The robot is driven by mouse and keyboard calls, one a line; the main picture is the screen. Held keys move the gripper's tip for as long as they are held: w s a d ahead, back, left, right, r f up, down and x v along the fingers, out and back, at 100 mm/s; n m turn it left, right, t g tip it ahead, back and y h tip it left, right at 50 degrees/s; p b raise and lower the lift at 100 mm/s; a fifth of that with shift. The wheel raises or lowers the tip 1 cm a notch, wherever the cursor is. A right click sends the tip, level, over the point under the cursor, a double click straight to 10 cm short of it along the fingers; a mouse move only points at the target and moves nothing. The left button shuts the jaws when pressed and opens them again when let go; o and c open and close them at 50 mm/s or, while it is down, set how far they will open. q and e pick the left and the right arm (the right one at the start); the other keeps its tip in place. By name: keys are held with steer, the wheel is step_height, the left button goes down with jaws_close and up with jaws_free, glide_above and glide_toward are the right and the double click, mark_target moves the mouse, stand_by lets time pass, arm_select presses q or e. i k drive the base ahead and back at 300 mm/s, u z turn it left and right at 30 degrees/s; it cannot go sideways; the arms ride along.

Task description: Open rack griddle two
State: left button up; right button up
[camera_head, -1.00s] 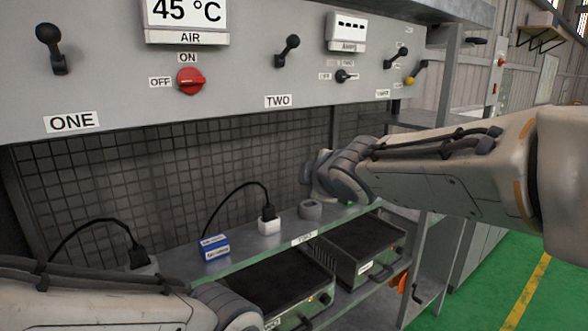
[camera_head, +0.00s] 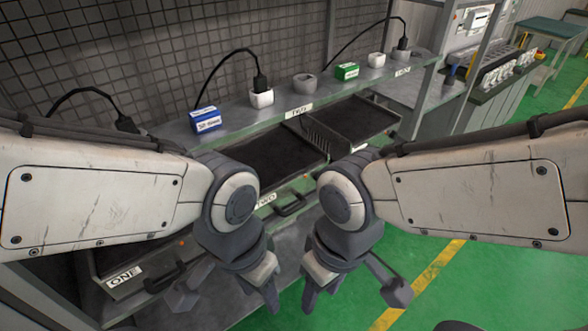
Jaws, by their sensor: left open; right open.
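Griddle two (camera_head: 285,150) is a dark flat plate on the lower rack, under the shelf label reading TWO. Its front carries a TWO label (camera_head: 264,200) and a dark bar handle (camera_head: 291,204). My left gripper (camera_head: 226,298) is open and empty, pointing down in front of the rack, nearer to me than the handle. My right gripper (camera_head: 353,296) is open and empty beside it on the right, over the green floor. Neither gripper touches the handle. My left forearm and wrist hide the left part of the rack.
Griddle one, with its ONE label (camera_head: 124,275) and handle (camera_head: 166,277), is at lower left. A third griddle (camera_head: 362,120) lies to the right. The shelf above (camera_head: 240,133) holds a blue box (camera_head: 206,120), a green box (camera_head: 346,71) and plugged sockets. Green floor is free at right.

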mark_target(288, 164)
steer(key=z, duration=2.5)
steer(key=k, duration=0.95)
steer(key=u, duration=1.9)
steer(key=i, duration=0.5)
